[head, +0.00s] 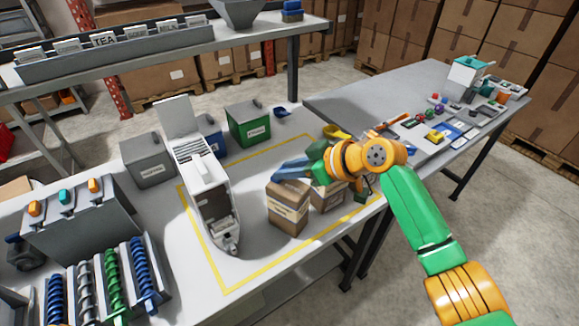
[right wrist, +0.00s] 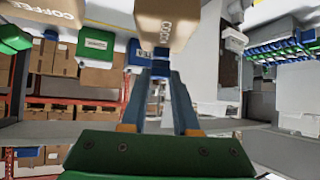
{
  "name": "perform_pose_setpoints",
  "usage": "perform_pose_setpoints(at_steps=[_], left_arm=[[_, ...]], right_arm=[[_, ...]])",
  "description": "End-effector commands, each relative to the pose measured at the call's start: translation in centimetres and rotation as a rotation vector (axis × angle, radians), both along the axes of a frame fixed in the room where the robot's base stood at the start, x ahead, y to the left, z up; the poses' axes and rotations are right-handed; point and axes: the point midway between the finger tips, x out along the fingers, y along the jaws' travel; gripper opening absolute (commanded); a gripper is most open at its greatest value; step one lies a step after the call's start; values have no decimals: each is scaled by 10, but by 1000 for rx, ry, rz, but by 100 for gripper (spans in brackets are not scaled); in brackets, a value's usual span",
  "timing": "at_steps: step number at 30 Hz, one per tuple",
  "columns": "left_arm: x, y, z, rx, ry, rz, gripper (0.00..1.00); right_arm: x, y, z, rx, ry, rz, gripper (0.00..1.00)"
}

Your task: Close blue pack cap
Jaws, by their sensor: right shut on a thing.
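My right gripper (head: 279,173) reaches in from the right, with its fingers just above the nearer brown coffee pack (head: 289,209). In the right wrist view its fingertips (right wrist: 160,76) are close together on a small blue piece (right wrist: 159,70) at the pack's end, which looks like the blue cap. The brown pack (right wrist: 169,22) is right beyond the fingertips. In the head view the fingers hide the cap. A second brown coffee pack (head: 328,197) stands to the right, partly under my wrist. My left gripper is not in view.
A white dispenser (head: 208,188) with a raised lid stands left of the packs. Grey (head: 148,160), blue (head: 211,139) and green (head: 249,124) boxes are behind. A yellow scoop (head: 335,132) lies behind my wrist.

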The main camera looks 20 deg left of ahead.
Motion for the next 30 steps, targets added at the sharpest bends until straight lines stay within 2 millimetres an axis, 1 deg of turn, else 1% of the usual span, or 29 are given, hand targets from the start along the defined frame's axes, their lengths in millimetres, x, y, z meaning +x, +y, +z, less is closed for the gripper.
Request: perform_pose_setpoints(at_steps=[5,6,9,17,19,23,27,30], left_arm=[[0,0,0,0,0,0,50],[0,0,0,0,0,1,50],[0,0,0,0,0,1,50],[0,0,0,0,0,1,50],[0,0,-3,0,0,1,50],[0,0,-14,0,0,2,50],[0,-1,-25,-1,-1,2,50],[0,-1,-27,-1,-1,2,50]], right_arm=[[0,0,-2,-3,2,0,0],[0,0,-2,-3,2,0,37],[0,0,-1,-2,2,0,60],[0,0,-1,0,0,0,60],[0,-4,1,1,-2,0,60],[-5,-23,12,0,-5,0,60],[-11,-45,29,0,-3,0,60],[-14,-54,37,-1,-1,0,60]])
